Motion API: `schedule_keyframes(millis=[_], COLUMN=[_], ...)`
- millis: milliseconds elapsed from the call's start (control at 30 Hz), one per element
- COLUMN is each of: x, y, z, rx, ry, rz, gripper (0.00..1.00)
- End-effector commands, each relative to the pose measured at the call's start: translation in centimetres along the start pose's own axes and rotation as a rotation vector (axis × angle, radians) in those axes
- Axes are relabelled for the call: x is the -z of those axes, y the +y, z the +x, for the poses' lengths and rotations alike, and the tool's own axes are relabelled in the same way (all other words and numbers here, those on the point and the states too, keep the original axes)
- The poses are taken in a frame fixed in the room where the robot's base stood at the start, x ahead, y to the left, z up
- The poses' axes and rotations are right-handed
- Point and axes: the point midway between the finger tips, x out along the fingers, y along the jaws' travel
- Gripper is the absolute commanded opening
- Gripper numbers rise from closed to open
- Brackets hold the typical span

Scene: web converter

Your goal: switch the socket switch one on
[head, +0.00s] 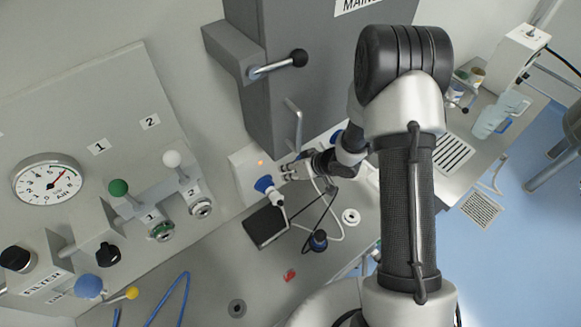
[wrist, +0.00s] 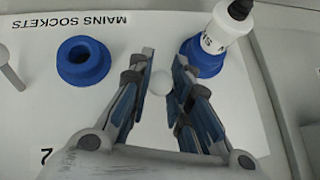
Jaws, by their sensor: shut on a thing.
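The mains sockets panel (wrist: 35,110) fills much of the wrist view, its lettering upside down. My gripper (wrist: 160,84) has its fingertips closed around a small pale round switch knob (wrist: 158,82). The knob sits between an empty blue socket (wrist: 83,62) and a blue socket (wrist: 203,58) with a white plug (wrist: 224,27) in it. A "2" shows near the empty socket's side, so the held knob appears to be switch one. In the head view my gripper (head: 287,171) is at the panel, beside the plugged socket (head: 264,184). The knob is hidden there.
A small orange light (head: 261,161) glows on the panel above the plugged socket. A grey pin-like lever (wrist: 10,70) stands at the wrist view's left edge. A black box (head: 265,226) and cables lie below on the worktop. A grey cabinet (head: 275,100) rises behind.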

Motion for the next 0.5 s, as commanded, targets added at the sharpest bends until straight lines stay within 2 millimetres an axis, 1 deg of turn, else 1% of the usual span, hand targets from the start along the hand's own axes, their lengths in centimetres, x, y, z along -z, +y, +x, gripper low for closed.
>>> schedule_keyframes(millis=[33, 333, 367, 500], x=[0.23, 0.25, 0.26, 0.22], y=[0.00, 0.01, 0.01, 0.00], z=[-0.04, -0.02, -0.03, -0.03], rx=[0.000, 0.000, 0.000, 0.000], ry=[0.003, 0.004, 0.004, 0.003], rz=[-0.001, -0.002, -0.002, -0.002], gripper=[0.00, 0.00, 0.19, 0.29])
